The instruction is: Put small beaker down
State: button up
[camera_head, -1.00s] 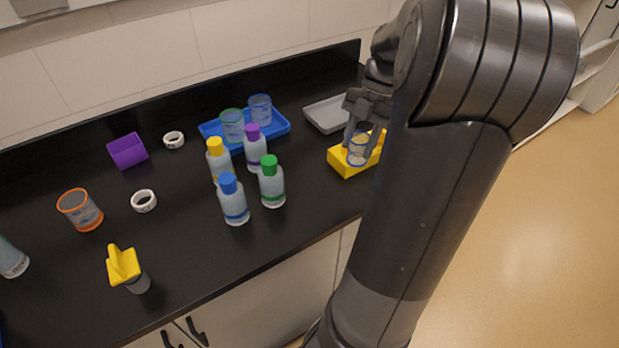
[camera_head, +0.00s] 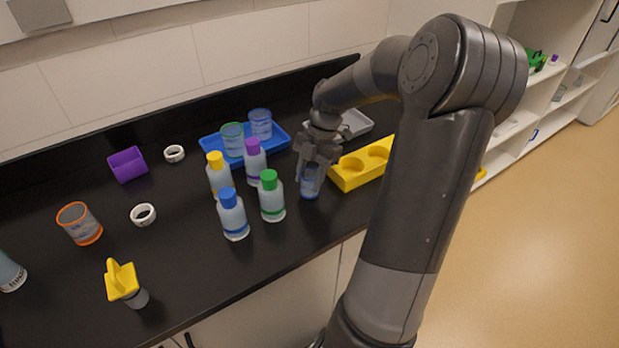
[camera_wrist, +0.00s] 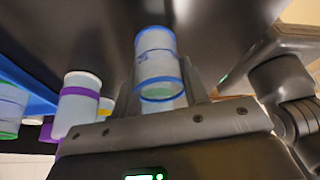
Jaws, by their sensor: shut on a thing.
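My gripper (camera_head: 314,165) is shut on a small clear beaker (camera_head: 310,184) with blue markings. In the head view the beaker is just left of the yellow holder, right of the green-capped bottle, close to the black counter. Whether its base touches the counter I cannot tell. In the wrist view the beaker (camera_wrist: 158,62) stands out between my gripper's fingers (camera_wrist: 165,95), its blue rims visible. My fingers hide part of its upper half in the head view.
The yellow holder (camera_head: 345,181) has empty round holes. Several capped bottles stand close on the left, including a green-capped one (camera_head: 271,197). A blue tray (camera_head: 283,141) with two beakers and a grey tray (camera_head: 358,121) lie behind. Bare counter (camera_head: 309,222) shows in front.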

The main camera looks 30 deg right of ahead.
jog(key=shift+f, duration=0.3)
jog(key=o, duration=0.9)
jog(key=shift+f, duration=0.15)
jog(key=shift+o, duration=0.2)
